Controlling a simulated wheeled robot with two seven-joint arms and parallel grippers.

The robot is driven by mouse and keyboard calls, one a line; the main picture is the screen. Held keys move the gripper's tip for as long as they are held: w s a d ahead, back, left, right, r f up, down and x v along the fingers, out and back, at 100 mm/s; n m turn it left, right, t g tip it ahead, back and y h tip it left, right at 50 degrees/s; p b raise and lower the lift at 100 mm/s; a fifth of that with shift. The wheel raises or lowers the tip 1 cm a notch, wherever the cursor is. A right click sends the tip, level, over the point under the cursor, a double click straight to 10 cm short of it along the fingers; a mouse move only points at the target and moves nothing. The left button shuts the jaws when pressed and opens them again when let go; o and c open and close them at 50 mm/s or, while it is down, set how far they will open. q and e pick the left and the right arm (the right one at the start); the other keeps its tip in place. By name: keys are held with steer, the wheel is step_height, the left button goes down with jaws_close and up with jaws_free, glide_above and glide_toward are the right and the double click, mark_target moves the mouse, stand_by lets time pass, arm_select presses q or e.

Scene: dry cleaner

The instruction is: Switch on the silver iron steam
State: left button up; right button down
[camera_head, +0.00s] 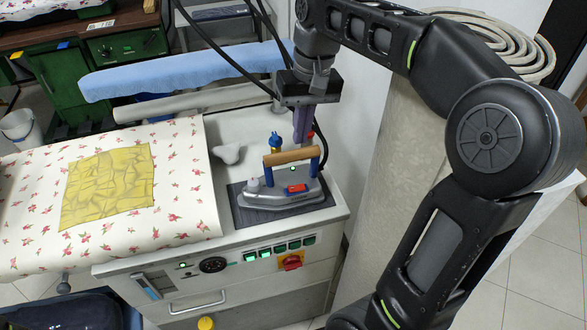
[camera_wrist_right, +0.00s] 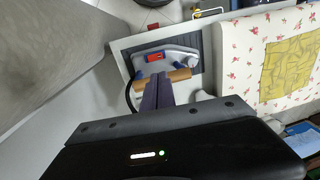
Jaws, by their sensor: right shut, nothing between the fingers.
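The silver iron (camera_head: 283,193) sits upright on a dark rest pad (camera_head: 247,217) at the right end of the ironing station. It has a wooden handle (camera_head: 292,156) and a red switch (camera_head: 297,188) on its body. In the right wrist view the iron (camera_wrist_right: 181,62) and the red switch (camera_wrist_right: 155,57) lie beyond my fingertips, past the wooden handle (camera_wrist_right: 174,76). My right gripper (camera_head: 301,140) points down just behind and above the handle, shut and empty. Its shut fingers also show in the wrist view (camera_wrist_right: 157,84); I cannot tell whether they touch the handle. My left gripper is not in view.
A floral ironing board (camera_head: 190,190) with a yellow cloth (camera_head: 107,187) lies to the left. A blue-topped bottle (camera_head: 275,143) stands behind the iron. The station's front panel has several green buttons, a dial and a red knob (camera_head: 291,263). A blue padded board (camera_head: 180,70) is behind.

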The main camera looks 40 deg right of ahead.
mark_target(292, 188)
steer(key=shift+a, duration=0.1)
steer(key=shift+f, duration=0.15)
steer(key=f, duration=0.4)
steer(key=a+f, duration=0.1)
steer(key=f, duration=0.8)
steer(key=shift+w+a+f+p, duration=0.25)
steer(key=shift+f+p, duration=0.05)
steer(key=shift+p, duration=0.1)
steer(key=shift+f, duration=0.1)
steer(key=shift+a+f+b, duration=0.1)
steer(key=shift+f+b, duration=0.2)
steer(key=shift+f, duration=0.05)
steer(key=shift+r, duration=0.15)
steer(key=shift+s, duration=0.1)
